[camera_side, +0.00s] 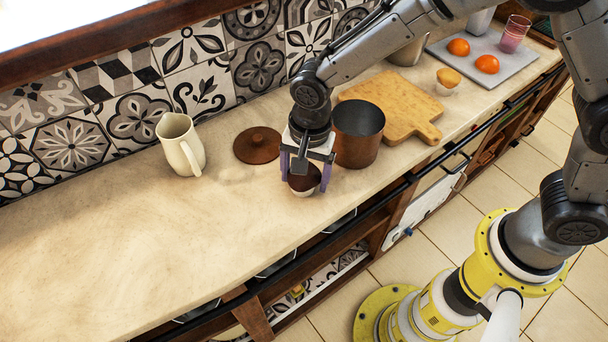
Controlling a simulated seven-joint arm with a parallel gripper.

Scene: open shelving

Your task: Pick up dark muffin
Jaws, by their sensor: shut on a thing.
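The dark muffin (304,182) has a dark brown top and a pale wrapper below. Whether the muffin's base touches the counter, I cannot tell.
The open pot (357,150) stands close to the right of my gripper. A brown lid (257,145) lies behind left, and a cream pitcher (181,145) stands farther left. A wooden board (400,105) and a lighter muffin (447,80) are right. The counter's left part is clear.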

